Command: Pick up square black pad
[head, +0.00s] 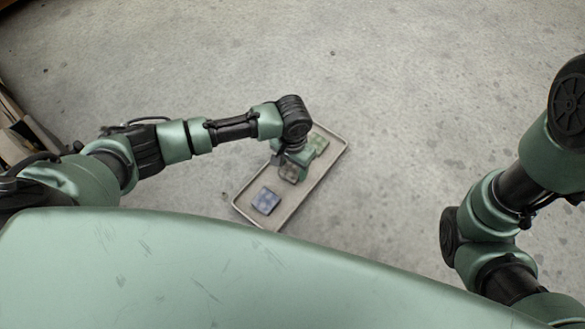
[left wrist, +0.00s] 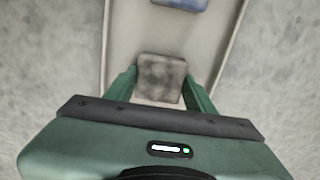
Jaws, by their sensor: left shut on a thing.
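The square pad, dark grey-brown and mottled, is in the left wrist view (left wrist: 161,78), between the two green fingers of my left gripper (left wrist: 160,92). In the head view the pad (head: 289,174) shows just below my left gripper (head: 286,162), partly covered by it. My left gripper is shut on this pad, over the middle of a shallow beige tray (head: 293,200). I cannot tell whether the pad touches the tray floor. My right arm is at the right of the head view, but its gripper is out of view.
A blue square pad (head: 265,201) lies in the near part of the tray; its edge shows in the left wrist view (left wrist: 182,3). A green pad (head: 318,143) lies at the tray's far end. The grey concrete floor (head: 420,110) around the tray is clear.

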